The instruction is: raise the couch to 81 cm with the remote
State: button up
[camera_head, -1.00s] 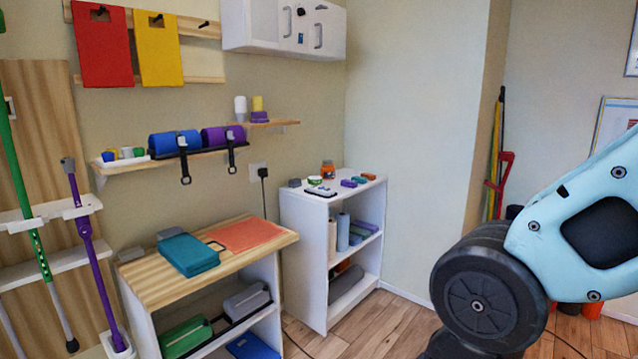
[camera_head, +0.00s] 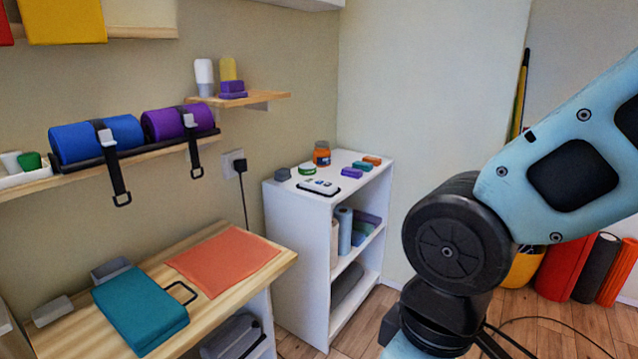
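A small flat white device with a dark edge and small buttons (camera_head: 318,187) lies on top of the white shelf unit (camera_head: 301,230), near its front edge. It looks like a remote, but it is too small to be sure. The couch is not in view. My arm shows at the right, but my gripper is outside the picture, so its state is hidden.
On the same top are an orange jar (camera_head: 321,153), a green-and-white tub (camera_head: 306,168), a grey block (camera_head: 282,174) and small purple and orange blocks. A wooden bench (camera_head: 85,338) holds a teal case (camera_head: 140,310) and an orange cloth (camera_head: 222,262). Coloured rolls (camera_head: 565,265) stand at right.

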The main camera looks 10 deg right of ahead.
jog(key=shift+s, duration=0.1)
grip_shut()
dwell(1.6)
